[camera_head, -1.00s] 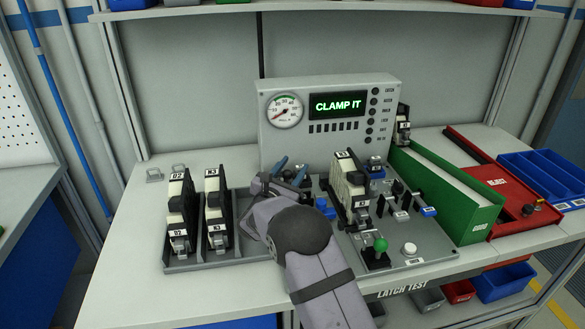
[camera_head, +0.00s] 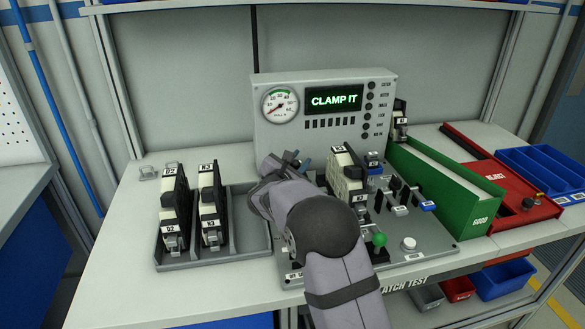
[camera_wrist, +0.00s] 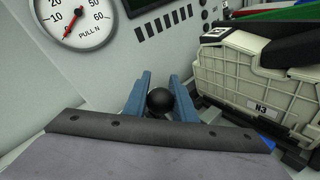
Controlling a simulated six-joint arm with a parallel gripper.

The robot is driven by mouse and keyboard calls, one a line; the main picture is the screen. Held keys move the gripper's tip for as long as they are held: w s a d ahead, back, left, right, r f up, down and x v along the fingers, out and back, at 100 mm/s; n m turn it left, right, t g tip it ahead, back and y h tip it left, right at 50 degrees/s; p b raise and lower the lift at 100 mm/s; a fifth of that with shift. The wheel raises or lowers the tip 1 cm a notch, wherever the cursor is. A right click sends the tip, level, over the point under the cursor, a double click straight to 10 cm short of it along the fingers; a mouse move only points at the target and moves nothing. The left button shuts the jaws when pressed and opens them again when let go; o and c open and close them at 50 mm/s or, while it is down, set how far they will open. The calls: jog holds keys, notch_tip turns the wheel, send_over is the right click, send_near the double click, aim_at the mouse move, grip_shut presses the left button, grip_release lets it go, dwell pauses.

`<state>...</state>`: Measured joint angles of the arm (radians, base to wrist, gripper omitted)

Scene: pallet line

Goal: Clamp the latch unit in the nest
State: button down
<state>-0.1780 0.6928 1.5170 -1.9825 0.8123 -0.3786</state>
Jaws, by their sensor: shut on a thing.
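The latch unit (camera_head: 345,178), cream and black, stands upright in the nest on the grey test fixture (camera_head: 432,246). In the wrist view the latch unit (camera_wrist: 245,85) is at right, with an N3 label on its side. My gripper (camera_head: 300,164) is left of the unit, low in front of the gauge panel, and my own arm hides much of it. In the wrist view its blue fingers (camera_wrist: 160,98) are shut on a black ball knob (camera_wrist: 159,101), with the knob between them. Whatever carries the knob is hidden below it.
The panel (camera_head: 268,135) reads CLAMP IT. A green-knobbed lever (camera_head: 379,240) and a white button (camera_head: 409,244) are at the fixture's front. A grey tray (camera_head: 250,240) holds two more units at left. The green GOOD chute (camera_head: 440,185) and red REJECT tray (camera_head: 512,186) are at right.

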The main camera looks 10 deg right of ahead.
jog(key=shift+d+f+m+g+y+b, duration=0.25)
jog(key=shift+d+f+m+g+y, duration=0.1)
jog(key=shift+d+m+y, duration=0.55)
jog(key=shift+d+f+m+g+y+b, duration=0.3)
jog(key=shift+d+m+y, duration=0.3)
jog(key=shift+d, duration=0.55)
jog(key=shift+d+f+m+g+y+b, duration=0.2)
jog(key=shift+d+f+m+g+y, duration=0.3)
jog(key=shift+d+m, duration=0.45)
jog(key=shift+d, duration=0.1)
jog(key=c, duration=1.5)
grip_release()
jog(key=shift+o, duration=0.2)
jog(key=shift+s+r, duration=0.1)
jog(key=b+v, duration=0.1)
jog(key=v, duration=0.6)
jog(key=shift+s, duration=0.15)
